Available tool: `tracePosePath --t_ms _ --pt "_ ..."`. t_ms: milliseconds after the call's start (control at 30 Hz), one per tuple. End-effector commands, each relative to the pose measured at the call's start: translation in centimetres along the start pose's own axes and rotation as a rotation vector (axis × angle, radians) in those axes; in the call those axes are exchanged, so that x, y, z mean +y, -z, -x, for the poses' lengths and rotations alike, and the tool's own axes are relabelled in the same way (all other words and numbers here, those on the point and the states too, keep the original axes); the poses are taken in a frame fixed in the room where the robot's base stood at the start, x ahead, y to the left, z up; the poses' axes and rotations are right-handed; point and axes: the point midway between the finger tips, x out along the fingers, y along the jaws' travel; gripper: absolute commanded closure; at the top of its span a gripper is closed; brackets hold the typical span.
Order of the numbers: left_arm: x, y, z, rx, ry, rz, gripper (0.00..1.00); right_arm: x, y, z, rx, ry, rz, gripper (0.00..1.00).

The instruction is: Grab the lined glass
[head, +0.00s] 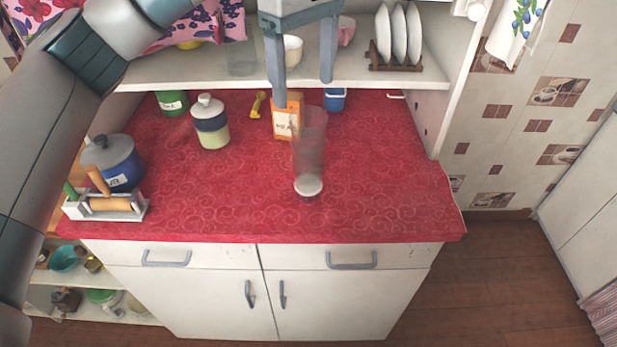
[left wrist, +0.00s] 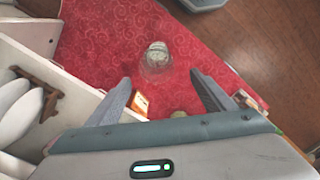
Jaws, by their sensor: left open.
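A tall clear glass (head: 309,150) stands upright on the red oilcloth counter (head: 240,190), right of its middle. Its base looks whitish; I cannot make out lines on its side. In the left wrist view the glass (left wrist: 157,58) lies beyond the fingertips, near the picture's top middle. My left gripper (head: 303,95) is open and empty, fingers pointing down, above and behind the glass in the head view. It is apart from the glass. Its open fingers also show in the left wrist view (left wrist: 160,88). My right gripper is not in view.
An orange box (head: 286,122) stands close behind the glass, with a blue container (head: 335,100) beyond. A shelf (head: 220,75) with a plate rack (head: 395,62) overhangs the back. Jars and a utensil holder (head: 105,208) stand left. The counter's front and right are clear.

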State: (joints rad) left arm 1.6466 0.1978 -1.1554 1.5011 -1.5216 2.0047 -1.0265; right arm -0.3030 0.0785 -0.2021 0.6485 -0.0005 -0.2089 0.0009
Motion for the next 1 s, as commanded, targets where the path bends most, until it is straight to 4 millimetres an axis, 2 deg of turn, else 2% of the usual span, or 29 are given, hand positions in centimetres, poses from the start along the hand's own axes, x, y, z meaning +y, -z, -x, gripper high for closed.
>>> tracePosePath --t_ms 267,400,800,1000 --pt "0.0 0.0 -1.4 -0.001 0.003 0.0 0.24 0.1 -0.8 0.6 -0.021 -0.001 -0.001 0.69" --pt "0.0 0.0 -3.4 -0.002 0.004 0.0 0.24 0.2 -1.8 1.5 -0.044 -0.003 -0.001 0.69" --pt "0.0 -0.1 -10.2 -0.003 0.002 0.0 0.24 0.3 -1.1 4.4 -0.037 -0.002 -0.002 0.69" --pt "0.0 -0.1 -12.1 -0.001 0.001 0.0 0.24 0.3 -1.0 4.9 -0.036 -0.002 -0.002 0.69"
